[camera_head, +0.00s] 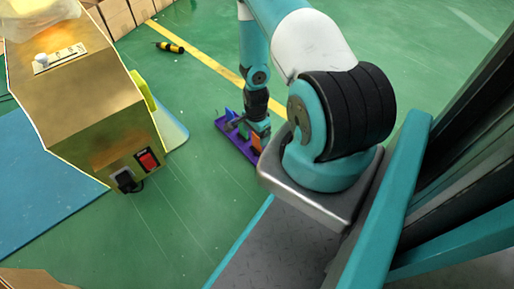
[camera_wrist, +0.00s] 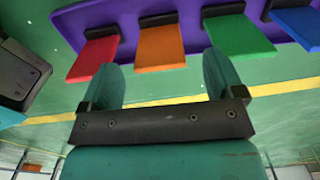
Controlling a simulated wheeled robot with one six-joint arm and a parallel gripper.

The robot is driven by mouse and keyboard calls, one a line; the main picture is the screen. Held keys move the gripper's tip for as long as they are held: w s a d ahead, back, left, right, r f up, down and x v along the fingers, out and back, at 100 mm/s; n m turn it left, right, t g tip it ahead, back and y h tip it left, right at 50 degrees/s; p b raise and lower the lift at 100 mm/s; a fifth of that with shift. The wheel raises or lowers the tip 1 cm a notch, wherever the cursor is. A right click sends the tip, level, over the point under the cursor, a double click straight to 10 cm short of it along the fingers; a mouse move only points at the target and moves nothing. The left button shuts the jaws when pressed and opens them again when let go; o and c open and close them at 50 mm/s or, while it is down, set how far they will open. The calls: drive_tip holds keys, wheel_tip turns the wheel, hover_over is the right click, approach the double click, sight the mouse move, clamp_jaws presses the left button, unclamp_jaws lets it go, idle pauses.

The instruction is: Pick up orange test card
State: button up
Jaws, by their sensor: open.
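The orange test card (camera_wrist: 160,47) stands in a dark holder on the purple rack (camera_wrist: 70,20), between the red card (camera_wrist: 93,58) and the green card (camera_wrist: 238,36). A blue card (camera_wrist: 299,24) is at the right end in the wrist view. My gripper (camera_wrist: 163,63) is open and empty, its two fingers spread to either side of the orange card's near edge. In the head view my gripper (camera_head: 259,124) is low over the purple rack (camera_head: 238,148), and the orange card (camera_head: 256,142) shows beside it. The red card is hard to make out there.
A gold-coloured machine (camera_head: 85,95) with a red switch stands at left on a blue mat (camera_head: 40,190). Cardboard boxes (camera_head: 115,15) line the back. A black and yellow tool (camera_head: 169,47) lies by the yellow floor line. Green floor around the rack is open.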

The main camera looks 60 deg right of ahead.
sight(257, 149)
wheel_tip(257, 149, down, 5)
drive_tip(key=b, duration=0.4)
drive_tip(key=shift+s+d, duration=0.1)
drive_tip(key=shift+d, duration=0.05)
drive_tip(key=shift+r, duration=0.1)
drive_tip(key=c, duration=1)
drive_tip(key=shift+r, duration=0.1)
